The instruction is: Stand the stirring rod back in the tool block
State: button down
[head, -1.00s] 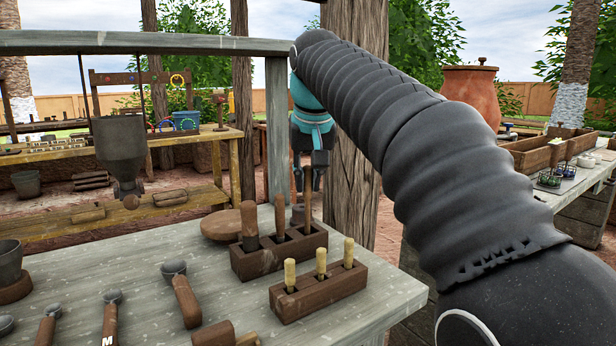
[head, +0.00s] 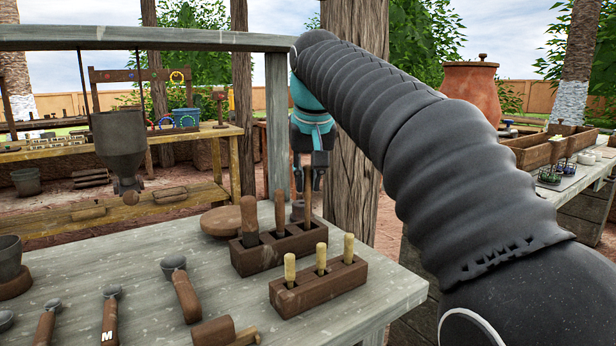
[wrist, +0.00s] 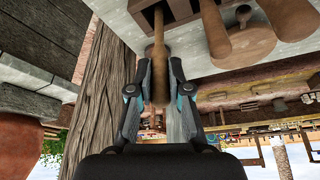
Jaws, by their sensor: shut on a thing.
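The stirring rod (head: 307,208) is a thin brown wooden stick, upright at the right-hand hole of the tool block (head: 262,260). My gripper (head: 308,187) is shut on its upper part, pointing down from above. In the wrist view the rod (wrist: 158,38) runs between my gripper's fingers (wrist: 159,75) to the block (wrist: 145,12). Its lower end is at the hole; how deep it sits I cannot tell. Two other handled tools stand in the left (head: 249,215) and middle (head: 280,217) holes.
A smaller block (head: 325,288) with several pale-handled tools stands in front of the tool block. A round wooden disc (head: 220,222) lies behind left. Ladles and a mallet (head: 213,333) lie on the grey table (head: 140,255). A wooden post (head: 350,215) stands behind my gripper.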

aim_at(308, 165)
jog(key=shift+f+b, duration=0.65)
jog(key=shift+f, duration=0.5)
jog(key=shift+c, duration=2.3)
grip_release()
jog(key=shift+r, duration=0.2)
jog(key=shift+r+p, duration=1.5)
jog(key=shift+p, duration=0.25)
jog(key=shift+r, duration=1.35)
